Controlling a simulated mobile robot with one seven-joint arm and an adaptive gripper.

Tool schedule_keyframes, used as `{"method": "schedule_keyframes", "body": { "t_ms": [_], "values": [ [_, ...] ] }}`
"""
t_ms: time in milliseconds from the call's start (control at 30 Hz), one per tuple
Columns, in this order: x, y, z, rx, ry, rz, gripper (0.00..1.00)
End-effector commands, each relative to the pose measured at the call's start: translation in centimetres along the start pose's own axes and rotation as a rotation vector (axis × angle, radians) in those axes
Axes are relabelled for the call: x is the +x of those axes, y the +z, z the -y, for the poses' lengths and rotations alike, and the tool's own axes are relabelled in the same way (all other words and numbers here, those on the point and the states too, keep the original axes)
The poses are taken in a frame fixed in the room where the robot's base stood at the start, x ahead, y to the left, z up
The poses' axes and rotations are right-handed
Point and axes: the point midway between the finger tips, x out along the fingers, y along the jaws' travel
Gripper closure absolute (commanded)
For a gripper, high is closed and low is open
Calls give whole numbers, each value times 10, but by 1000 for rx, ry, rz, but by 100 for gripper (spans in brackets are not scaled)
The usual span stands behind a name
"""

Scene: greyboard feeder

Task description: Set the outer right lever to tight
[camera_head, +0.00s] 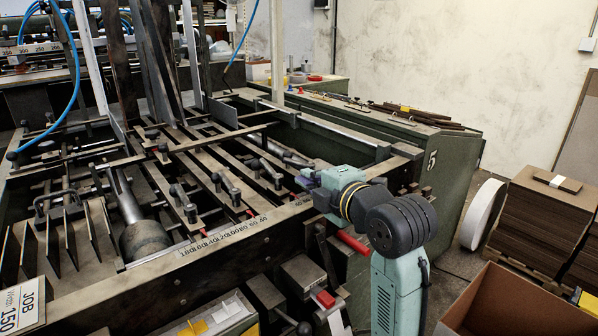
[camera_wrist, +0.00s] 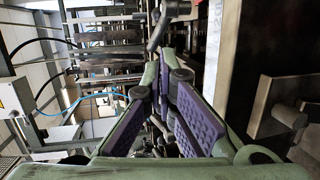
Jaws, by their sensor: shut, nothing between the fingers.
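My gripper (camera_head: 306,179) is at the right end of the feeder's row of levers, above the front rail. Its purple-padded fingers (camera_wrist: 166,82) show in the wrist view, with nothing visible held between them. Several small dark levers with round knobs stand on the slanted bars. The rightmost one that I can make out (camera_head: 278,181) is just left of my gripper, and I see no contact. In the wrist view a dark rod with a rounded end (camera_wrist: 155,42) is just beyond the fingertips; I cannot tell if it is the outer right lever. The lever's tight marking is not readable.
The numbered scale (camera_head: 225,238) runs along the front rail (camera_head: 150,270). A dark cylinder (camera_head: 145,241) is at the left. A green cabinet (camera_head: 445,165) stands behind my arm. Stacked greyboard (camera_head: 545,225) and an open carton (camera_head: 520,305) are at the right.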

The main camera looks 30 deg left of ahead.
Motion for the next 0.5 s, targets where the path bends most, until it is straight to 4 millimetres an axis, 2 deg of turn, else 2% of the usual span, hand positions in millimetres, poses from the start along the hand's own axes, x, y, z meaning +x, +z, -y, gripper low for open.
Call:
{"method": "schedule_keyframes", "body": {
  "t_ms": [100, 200, 333, 500],
  "values": [
    [-25, 1, 0, -2, 3, 5, 100],
    [-39, 1, 0, 0, 2, 3, 100],
    [-49, 0, 0, 0, 1, 1, 100],
    [-52, 0, 0, 0, 0, 0, 100]
  ]
}}
